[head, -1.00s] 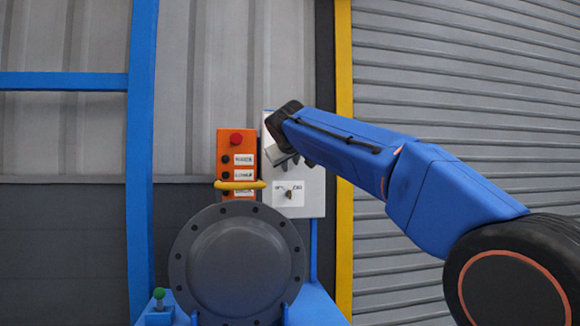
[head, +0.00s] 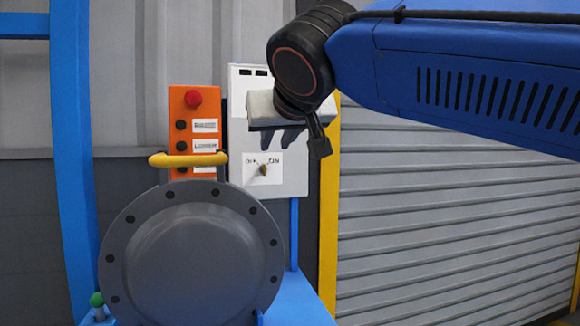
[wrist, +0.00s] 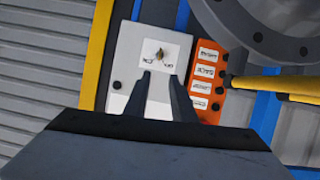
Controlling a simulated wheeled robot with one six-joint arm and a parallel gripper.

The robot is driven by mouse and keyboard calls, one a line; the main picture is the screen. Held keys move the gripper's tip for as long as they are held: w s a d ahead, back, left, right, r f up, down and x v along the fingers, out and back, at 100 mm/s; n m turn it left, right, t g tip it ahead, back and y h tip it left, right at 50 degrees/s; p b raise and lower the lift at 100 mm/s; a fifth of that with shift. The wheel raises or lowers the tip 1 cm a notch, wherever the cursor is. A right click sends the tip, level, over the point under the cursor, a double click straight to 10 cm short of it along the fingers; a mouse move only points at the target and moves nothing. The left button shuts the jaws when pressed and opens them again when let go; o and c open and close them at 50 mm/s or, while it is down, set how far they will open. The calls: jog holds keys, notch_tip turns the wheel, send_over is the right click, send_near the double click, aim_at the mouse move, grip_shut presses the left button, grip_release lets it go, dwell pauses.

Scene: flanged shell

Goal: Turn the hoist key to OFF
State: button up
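The hoist key (head: 263,169) is a small brass-coloured key on a white label plate, low on a pale grey wall box (head: 238,140). The plate has a printed word on each side of the key, too small to read surely. The key also shows in the wrist view (wrist: 159,54), beyond my fingertips. My gripper (head: 281,138) is in front of the box, above and right of the key in the head view. In the wrist view its two dark fingers (wrist: 160,80) stand apart with nothing between them. They do not touch the key.
An orange button panel (head: 193,133) with a red button stands left of the box. A yellow handle (head: 188,160) and a large grey flanged shell (head: 192,262) lie in front, below left. A yellow post (head: 329,220) stands right of the box.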

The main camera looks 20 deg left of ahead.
send_near(265, 168)
jog(key=x, duration=0.9)
jog(key=shift+w+f, duration=0.1)
dwell(0.3)
grip_shut()
